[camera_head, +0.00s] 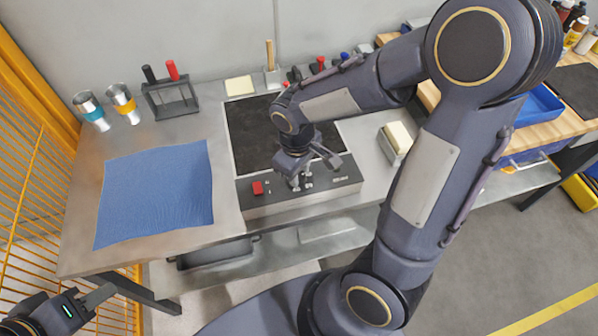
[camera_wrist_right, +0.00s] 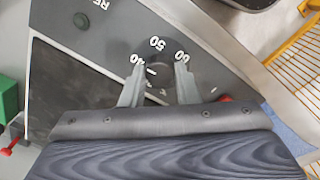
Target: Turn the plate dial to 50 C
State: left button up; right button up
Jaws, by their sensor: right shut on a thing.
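The hot plate has a black top (camera_head: 255,140) and a grey front panel (camera_head: 340,188) with a red switch (camera_head: 257,187). My right gripper (camera_head: 300,182) points down at the panel, shut on the dial. In the right wrist view, the dark round dial (camera_wrist_right: 162,74) sits between the two fingers of my right gripper (camera_wrist_right: 158,88). The numbers 40, 50 and 60 are printed around it. A short white mark on the dial lies on the side near 40. The fingers hide part of the dial. My left gripper (camera_head: 98,300) hangs at the lower left, away from the plate; its opening is unclear.
A blue cloth (camera_head: 155,195) lies left of the plate on the metal table (camera_head: 225,225). Two cups (camera_head: 124,104) and a black rack (camera_head: 172,99) stand behind it. A box with a pale top (camera_head: 397,138) stands to the right. A yellow mesh fence (camera_head: 30,190) borders the left.

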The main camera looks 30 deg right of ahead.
jog(key=m, duration=0.5)
jog(key=shift+w+m+b, duration=0.1)
jog(key=shift+m+b, duration=0.3)
jog(key=m, duration=0.4)
jog(key=shift+m, duration=0.7)
jog(key=o, duration=1)
jog(key=shift+r, duration=0.1)
notch_tip(320, 180, up, 8)
jog(key=shift+w+a+f+p, duration=0.1)
jog(key=shift+a+f+p, duration=0.05)
jog(key=shift+p, duration=0.25)
jog(key=shift+g, duration=0.3)
